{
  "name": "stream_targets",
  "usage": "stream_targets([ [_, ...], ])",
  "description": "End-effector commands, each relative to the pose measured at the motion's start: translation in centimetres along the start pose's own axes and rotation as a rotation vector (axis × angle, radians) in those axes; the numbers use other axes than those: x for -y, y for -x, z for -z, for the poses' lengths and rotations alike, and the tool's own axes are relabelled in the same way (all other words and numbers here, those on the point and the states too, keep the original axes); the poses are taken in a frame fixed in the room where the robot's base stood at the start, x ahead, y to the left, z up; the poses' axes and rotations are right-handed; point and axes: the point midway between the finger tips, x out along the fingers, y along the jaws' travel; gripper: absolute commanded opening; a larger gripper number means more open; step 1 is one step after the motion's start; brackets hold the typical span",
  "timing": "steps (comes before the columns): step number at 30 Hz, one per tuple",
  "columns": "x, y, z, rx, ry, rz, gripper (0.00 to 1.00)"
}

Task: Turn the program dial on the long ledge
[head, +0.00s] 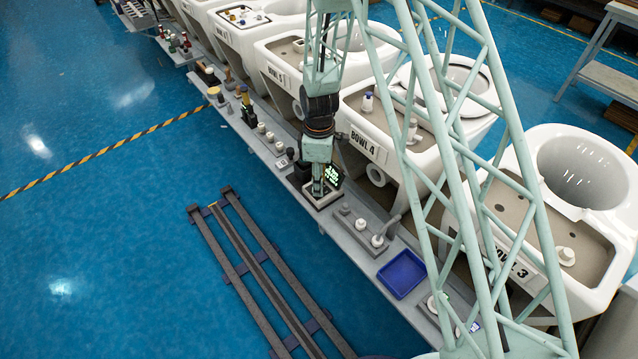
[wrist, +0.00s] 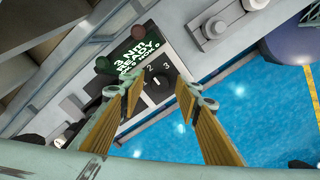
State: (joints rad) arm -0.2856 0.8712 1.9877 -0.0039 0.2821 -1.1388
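The program dial (wrist: 160,88) shows in the wrist view as a dark round shape on a dark panel, with white marks that look like 2 and 3 and a short white stroke. A screen (wrist: 136,54) with green-white text, part of which reads READY, is next to it. My gripper (wrist: 156,86) is open, its two wood-coloured finger pads on either side of the dial in the picture. I cannot tell whether they touch it. In the head view my gripper (head: 318,187) points down at the long ledge (head: 352,244), beside the lit screen (head: 333,177), and hides the dial.
White toilet bowls, including BOWL 4 (head: 372,135) and BOWL 3 (head: 560,245), stand behind the ledge. White-topped fittings (head: 361,224) and a blue tray (head: 402,273) are to the right. Several small objects line the ledge to the left. Floor rails (head: 262,280) lie in front.

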Motion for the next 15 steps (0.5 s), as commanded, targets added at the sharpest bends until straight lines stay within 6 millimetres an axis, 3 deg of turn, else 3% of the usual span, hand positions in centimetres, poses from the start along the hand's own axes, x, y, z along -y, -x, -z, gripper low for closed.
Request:
stream_targets([
  [8,0.0,-0.04,0.0,0.0,0.0,0.0,0.31],
  [15,0.0,-0.03,-0.01,0.0,0.0,0.0,0.1],
])
